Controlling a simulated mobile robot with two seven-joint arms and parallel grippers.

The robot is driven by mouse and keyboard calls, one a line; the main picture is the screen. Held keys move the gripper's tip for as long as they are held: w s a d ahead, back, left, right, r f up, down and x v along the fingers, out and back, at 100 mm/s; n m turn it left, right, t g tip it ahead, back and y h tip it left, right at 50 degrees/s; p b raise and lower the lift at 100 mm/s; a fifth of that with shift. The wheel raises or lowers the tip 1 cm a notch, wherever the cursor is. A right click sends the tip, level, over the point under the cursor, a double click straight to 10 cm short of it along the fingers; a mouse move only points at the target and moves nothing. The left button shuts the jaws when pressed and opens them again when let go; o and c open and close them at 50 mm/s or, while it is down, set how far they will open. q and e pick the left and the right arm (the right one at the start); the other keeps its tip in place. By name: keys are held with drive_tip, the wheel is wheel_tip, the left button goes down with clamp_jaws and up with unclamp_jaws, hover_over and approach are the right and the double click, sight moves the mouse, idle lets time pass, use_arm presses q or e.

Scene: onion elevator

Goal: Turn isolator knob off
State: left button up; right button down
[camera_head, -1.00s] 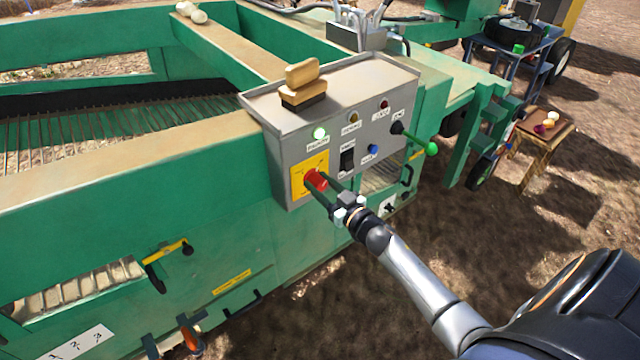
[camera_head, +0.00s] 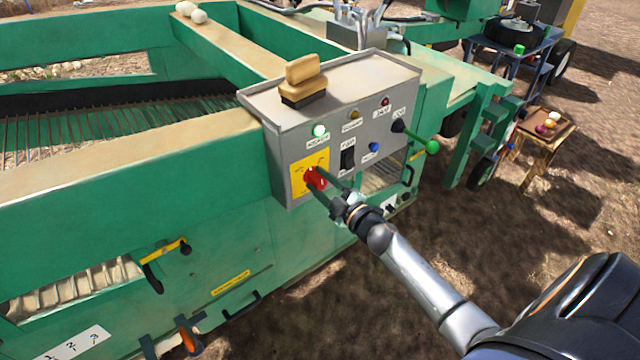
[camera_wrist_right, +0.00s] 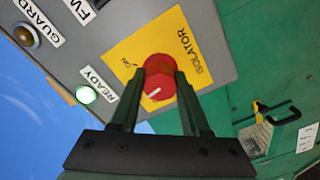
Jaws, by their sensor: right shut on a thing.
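The red isolator knob (camera_head: 316,179) sits on a yellow plate (camera_head: 298,184) on the front of the grey control box. In the right wrist view the knob (camera_wrist_right: 158,80) has a white pointer line, and the yellow plate (camera_wrist_right: 128,50) reads "ISOLATOR" and "ON". My right gripper (camera_head: 322,188) is shut on the knob, one finger on each side in the wrist view (camera_wrist_right: 158,92). A green lamp (camera_head: 319,131) glows above the plate, labelled "READY" in the wrist view (camera_wrist_right: 86,95). My left gripper is not in view.
The grey control box (camera_head: 345,110) carries a wooden brush (camera_head: 303,82) on top. A black switch (camera_head: 347,159), a blue button (camera_head: 374,147) and a lever with a green ball (camera_head: 432,147) are right of the knob.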

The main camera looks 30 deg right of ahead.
drive_tip(key=n+b, duration=0.1)
drive_tip(key=n, duration=0.2)
drive_tip(key=shift+f+n, duration=0.15)
drive_tip(key=shift+n, duration=0.25)
drive_tip(key=shift+n+b, duration=0.45)
drive_tip(key=shift+n, duration=1.25)
drive_tip(key=shift+c, duration=1.9)
unclamp_jaws()
drive_tip(key=s+d, duration=0.1)
drive_tip(key=s, duration=1.1)
drive_tip(key=shift+s+b, duration=0.25)
drive_tip(key=shift+b, duration=0.15)
